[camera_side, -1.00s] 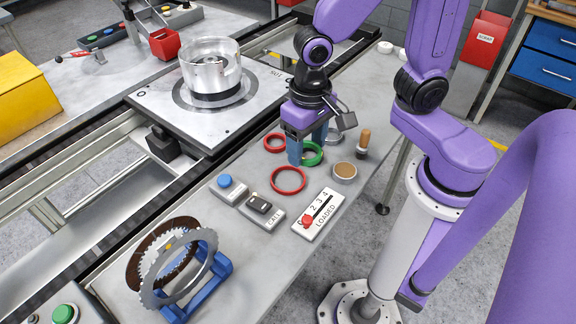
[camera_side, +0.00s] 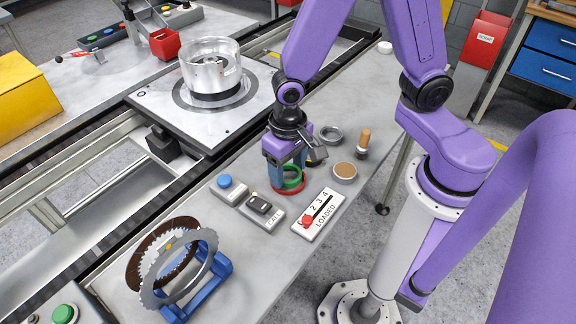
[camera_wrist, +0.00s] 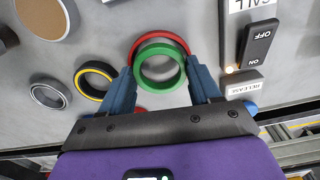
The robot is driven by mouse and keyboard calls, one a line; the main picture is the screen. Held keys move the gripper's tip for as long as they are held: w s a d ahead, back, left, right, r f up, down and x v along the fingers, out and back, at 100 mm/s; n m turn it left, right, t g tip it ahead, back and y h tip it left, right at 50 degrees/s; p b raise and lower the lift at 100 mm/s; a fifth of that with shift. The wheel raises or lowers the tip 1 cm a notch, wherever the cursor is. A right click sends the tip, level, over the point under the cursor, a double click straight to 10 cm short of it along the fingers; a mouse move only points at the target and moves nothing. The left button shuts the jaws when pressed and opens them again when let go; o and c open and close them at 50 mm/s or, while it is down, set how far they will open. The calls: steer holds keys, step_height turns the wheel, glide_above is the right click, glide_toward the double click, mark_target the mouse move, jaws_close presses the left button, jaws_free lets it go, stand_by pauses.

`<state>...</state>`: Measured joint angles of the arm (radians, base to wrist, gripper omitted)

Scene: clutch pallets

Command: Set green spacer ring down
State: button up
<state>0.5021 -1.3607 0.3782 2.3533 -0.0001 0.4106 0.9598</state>
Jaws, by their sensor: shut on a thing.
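The green spacer ring (camera_side: 291,183) is between the two blue fingers of my gripper (camera_side: 287,171), which is shut on it. In the wrist view the green ring (camera_wrist: 142,72) sits level between the fingertips of my gripper (camera_wrist: 161,76). A larger red ring (camera_side: 276,189) lies flat on the bench directly below, and its far arc (camera_wrist: 158,36) shows behind the green ring in the wrist view. The green ring looks low over the red one; I cannot tell whether they touch.
A black-and-yellow ring (camera_wrist: 84,76) and a grey ring (camera_side: 331,129) lie beside my gripper. A brown-topped tin (camera_side: 344,171), wooden-handled tool (camera_side: 363,142), LOADED counter (camera_side: 319,215) and CALL switch box (camera_side: 263,210) surround the spot. A blue button (camera_side: 225,181) stands left.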

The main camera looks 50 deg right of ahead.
steer(key=shift+f, duration=0.45)
steer(key=shift+s+f, duration=0.15)
steer(key=shift+f, duration=0.05)
steer(key=o, duration=1.1)
steer(key=shift+d, duration=0.2)
step_height(320, 180, up, 12)
steer(key=shift+s+d+r+n, duration=0.3)
steer(key=shift+s+d+n, duration=1)
steer(key=shift+s+n, duration=0.9)
steer(key=shift+s+d+r+n, duration=0.3)
steer(key=shift+s+d+n, duration=1)
steer(key=shift+s+n, duration=0.9)
steer(key=shift+s+d+r+n, duration=0.3)
steer(key=shift+s+d+n, duration=1.25)
steer(key=shift+n, duration=0.95)
